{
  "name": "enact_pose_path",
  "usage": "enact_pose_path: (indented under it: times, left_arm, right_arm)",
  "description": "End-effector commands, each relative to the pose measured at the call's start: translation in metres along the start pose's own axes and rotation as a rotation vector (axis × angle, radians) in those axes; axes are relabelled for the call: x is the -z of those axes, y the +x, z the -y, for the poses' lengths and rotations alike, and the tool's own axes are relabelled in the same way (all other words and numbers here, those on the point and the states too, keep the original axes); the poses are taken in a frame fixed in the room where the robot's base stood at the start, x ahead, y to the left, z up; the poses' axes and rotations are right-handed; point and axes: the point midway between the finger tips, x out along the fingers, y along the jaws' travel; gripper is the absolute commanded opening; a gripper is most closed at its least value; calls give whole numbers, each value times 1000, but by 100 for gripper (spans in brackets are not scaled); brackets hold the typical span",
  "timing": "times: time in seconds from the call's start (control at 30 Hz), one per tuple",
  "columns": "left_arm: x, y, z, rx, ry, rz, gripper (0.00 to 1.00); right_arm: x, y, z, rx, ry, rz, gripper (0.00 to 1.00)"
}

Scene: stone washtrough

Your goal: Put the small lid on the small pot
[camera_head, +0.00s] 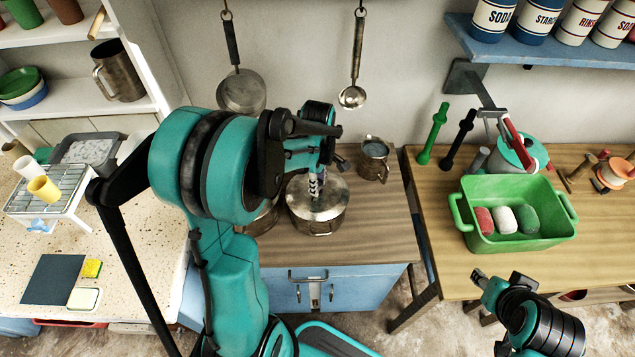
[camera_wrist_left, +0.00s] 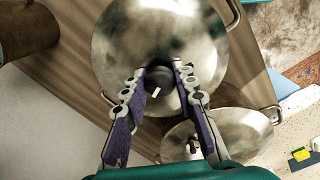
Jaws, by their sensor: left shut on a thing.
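My left gripper (camera_head: 317,188) points down over a metal pot (camera_head: 318,222) with side handles on the wooden counter. In the left wrist view its fingers (camera_wrist_left: 162,84) are shut on the dark knob of a round metal lid (camera_wrist_left: 125,45). The lid lies on or just above this pot; I cannot tell if they touch. A second metal pot (camera_head: 262,218) stands close on the left, partly hidden by my arm; it also shows in the left wrist view (camera_wrist_left: 240,130). I cannot tell which pot is the small one. My right gripper (camera_head: 482,279) is at the lower right, away from the pots.
A metal jug (camera_head: 374,160) stands behind the pots on the right. A pan (camera_head: 241,92) and a ladle (camera_head: 352,97) hang on the wall. A green basin (camera_head: 480,238) with several soap-like blocks is on the right table. The counter's front right is clear.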

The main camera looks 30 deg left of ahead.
Motion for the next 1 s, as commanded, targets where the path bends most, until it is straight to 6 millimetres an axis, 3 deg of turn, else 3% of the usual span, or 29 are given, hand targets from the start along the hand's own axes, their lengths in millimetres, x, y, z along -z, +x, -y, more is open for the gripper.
enact_pose_path:
  times: [0.3, 0.33, 0.4, 0.63, 0.73, 1.0]
  left_arm:
    - [0, 0, 0, 0, 0, 0, 0]
    - [0, 0, 0, 0, 0, 0, 30]
    - [0, 0, 0, 0, 0, 0, 48]
    - [0, 0, 0, 0, 0, 0, 52]
    - [0, 0, 0, 0, 0, 0, 72]
    - [0, 0, 0, 0, 0, 0, 72]
  right_arm:
    - [0, 0, 0, 0, 0, 0, 40]
    - [0, 0, 0, 0, 0, 0, 40]
    - [0, 0, 0, 0, 0, 0, 40]
    - [0, 0, 0, 0, 0, 0, 40]
    - [0, 0, 0, 0, 0, 0, 40]
    - [0, 0, 0, 0, 0, 0, 40]
